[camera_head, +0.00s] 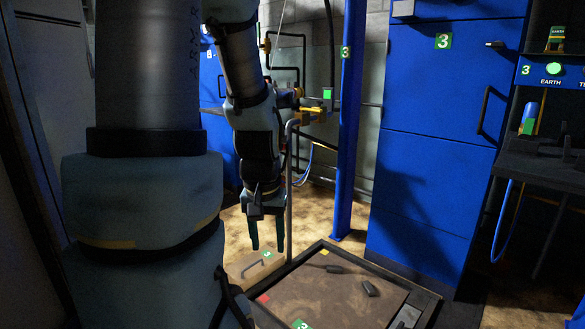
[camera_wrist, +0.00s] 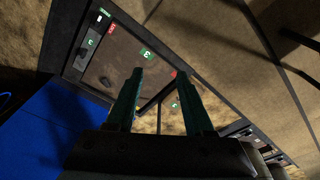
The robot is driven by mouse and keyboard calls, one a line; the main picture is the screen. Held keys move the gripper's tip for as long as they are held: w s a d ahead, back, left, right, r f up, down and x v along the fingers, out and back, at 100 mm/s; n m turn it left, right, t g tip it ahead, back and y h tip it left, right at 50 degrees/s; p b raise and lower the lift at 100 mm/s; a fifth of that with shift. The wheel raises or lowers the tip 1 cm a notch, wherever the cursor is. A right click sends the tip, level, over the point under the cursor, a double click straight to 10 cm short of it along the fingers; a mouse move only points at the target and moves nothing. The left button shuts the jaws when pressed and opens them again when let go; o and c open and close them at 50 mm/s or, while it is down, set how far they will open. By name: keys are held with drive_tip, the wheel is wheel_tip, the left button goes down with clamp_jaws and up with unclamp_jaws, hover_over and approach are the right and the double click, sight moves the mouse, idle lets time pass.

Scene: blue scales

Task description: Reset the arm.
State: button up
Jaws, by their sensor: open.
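My gripper (camera_head: 267,236) hangs from my arm near the middle of the head view, pointing down with its two dark teal fingers apart. Nothing is between the fingers. In the wrist view my gripper (camera_wrist: 166,85) also shows open and empty, its fingers reaching up the picture. In the head view it is above and behind a brown, dark-framed tray (camera_head: 325,300) at floor level. My upper arm fills the left of the head view and hides what is behind it.
A tall blue cabinet (camera_head: 435,145) marked 3 stands to the right. A blue post (camera_head: 349,130) stands left of it. A dark bench (camera_head: 545,165) with a blue EARTH panel (camera_head: 540,74) is at far right. Small dark pieces (camera_head: 369,289) lie on the tray.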

wheel_tip(320, 180, up, 39)
drive_tip(key=s+a+p, duration=0.1)
drive_tip(key=p, duration=3.7)
drive_tip(key=shift+s+a, duration=0.25)
drive_tip(key=shift+s, duration=0.15)
